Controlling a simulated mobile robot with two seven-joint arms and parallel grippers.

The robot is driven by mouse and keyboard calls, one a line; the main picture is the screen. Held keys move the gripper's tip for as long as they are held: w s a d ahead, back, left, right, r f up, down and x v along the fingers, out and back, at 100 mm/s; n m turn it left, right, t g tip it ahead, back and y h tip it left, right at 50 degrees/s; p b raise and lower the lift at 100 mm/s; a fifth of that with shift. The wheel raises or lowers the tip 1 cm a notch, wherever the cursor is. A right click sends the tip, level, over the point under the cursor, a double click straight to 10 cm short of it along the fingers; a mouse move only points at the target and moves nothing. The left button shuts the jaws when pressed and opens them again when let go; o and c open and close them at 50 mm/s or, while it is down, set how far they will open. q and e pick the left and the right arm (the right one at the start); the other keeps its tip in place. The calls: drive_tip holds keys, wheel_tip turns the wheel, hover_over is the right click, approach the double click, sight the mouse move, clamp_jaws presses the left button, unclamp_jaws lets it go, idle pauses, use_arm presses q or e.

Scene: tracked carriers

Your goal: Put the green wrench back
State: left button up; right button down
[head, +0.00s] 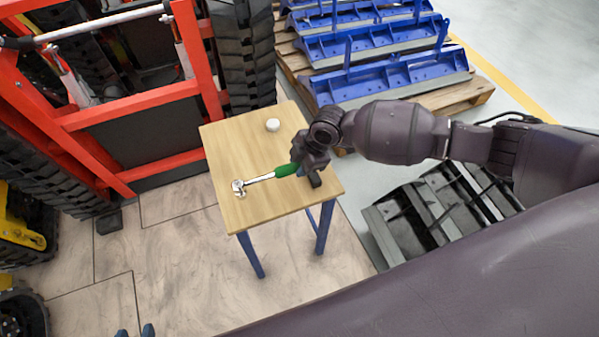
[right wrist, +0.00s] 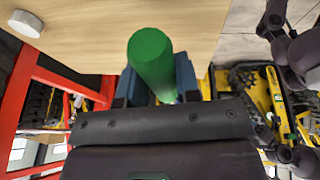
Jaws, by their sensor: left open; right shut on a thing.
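The green wrench (head: 286,170) has a green handle and a silver shaft that ends in a round head, which points left over the small wooden table (head: 236,147). My right gripper (head: 302,172) is shut on the green handle, at the table's right side. In the right wrist view the green handle (right wrist: 151,60) stands between my two blue fingers. I cannot tell whether the wrench touches the tabletop. My left gripper (head: 135,332) shows only as two blue fingertips apart at the bottom edge, open and empty.
A white round object (head: 272,125) lies at the back of the tabletop. A red-framed tracked machine (head: 130,105) stands to the left. Blue metal parts (head: 390,75) lie on a pallet behind, and grey buckets (head: 430,210) are to the right.

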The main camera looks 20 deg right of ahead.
drive_tip(key=shift+f, duration=0.35)
wheel_tip(320, 180, down, 4)
drive_tip(key=shift+b, duration=0.55)
drive_tip(key=shift+r, duration=0.1)
drive_tip(key=c, duration=0.8)
unclamp_jaws()
drive_tip(key=shift+c, duration=0.2)
